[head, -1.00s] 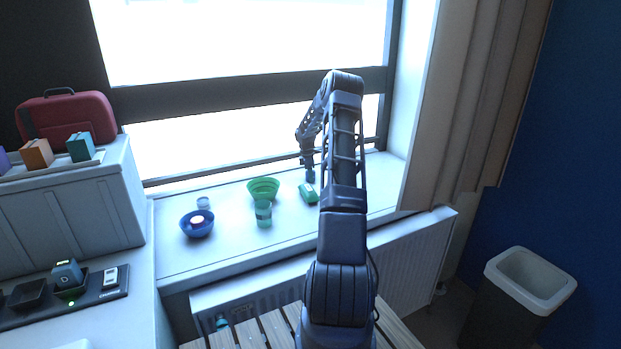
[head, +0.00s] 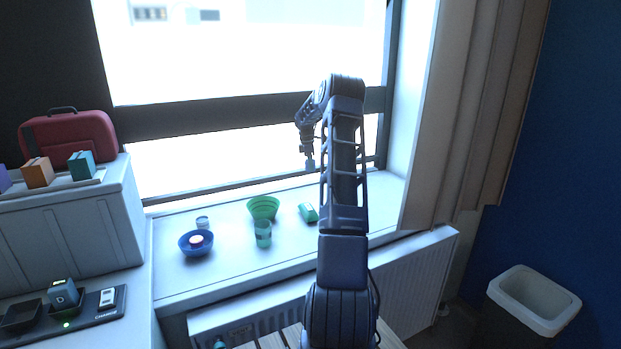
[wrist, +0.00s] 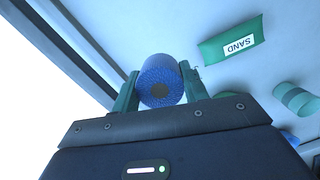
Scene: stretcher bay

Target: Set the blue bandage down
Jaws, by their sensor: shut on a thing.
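The blue bandage (wrist: 161,78) is a textured roll with a dark core, held between the two green fingers of my gripper (wrist: 160,84) in the wrist view. In the head view my gripper (head: 310,163) hangs in front of the window, above the far side of the windowsill (head: 220,275). The bandage shows there only as a small bluish patch at its tip. It is apart from the sill. A green sand bag (head: 308,212) lies on the sill below; its SAND label is readable in the wrist view (wrist: 231,41).
On the sill stand a green bowl (head: 263,206), a green cup (head: 263,235), a blue bowl (head: 196,249) with something pale inside, and a small jar (head: 203,223). A curtain (head: 455,120) borders the right. The sill's front strip is clear.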

